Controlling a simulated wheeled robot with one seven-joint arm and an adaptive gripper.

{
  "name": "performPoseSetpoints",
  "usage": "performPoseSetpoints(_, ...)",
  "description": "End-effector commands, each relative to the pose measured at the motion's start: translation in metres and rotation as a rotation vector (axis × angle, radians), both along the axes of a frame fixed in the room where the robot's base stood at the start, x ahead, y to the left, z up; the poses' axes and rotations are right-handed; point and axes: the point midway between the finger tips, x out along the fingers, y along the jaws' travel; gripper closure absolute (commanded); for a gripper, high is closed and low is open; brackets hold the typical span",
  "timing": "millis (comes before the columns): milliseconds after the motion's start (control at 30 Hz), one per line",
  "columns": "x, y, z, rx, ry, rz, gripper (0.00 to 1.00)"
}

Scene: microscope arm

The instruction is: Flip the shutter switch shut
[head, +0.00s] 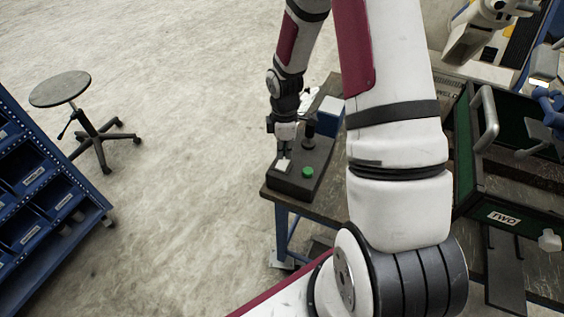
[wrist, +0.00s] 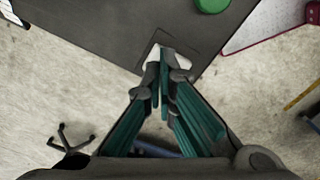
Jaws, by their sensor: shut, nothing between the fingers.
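The shutter switch looks like a small white rocker (head: 284,166) on the near left end of a dark control box (head: 297,187). In the wrist view the white switch (wrist: 154,54) sits in a square recess, partly hidden behind my fingertips. My gripper (head: 284,151) is shut and empty, pointing down at the switch. In the wrist view its fingertips (wrist: 164,66) overlap the switch's near edge. I cannot tell whether they press on it or which way the switch is tilted.
A green button (head: 308,172) sits right of the switch, also at the wrist view's top (wrist: 212,4). A dark upright knob (head: 309,130) stands behind. The box lies at a table corner (head: 270,190). A green case (head: 467,150), a stool (head: 60,88) and blue shelving (head: 40,200) stand apart.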

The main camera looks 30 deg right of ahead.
Motion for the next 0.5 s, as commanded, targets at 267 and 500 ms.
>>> performPoseSetpoints(267,0.0,0.0001,-0.0041,0.0,0.0,0.0,1.0)
performPoseSetpoints(500,0.0,0.0001,-0.0074,0.0,0.0,0.001,1.0)
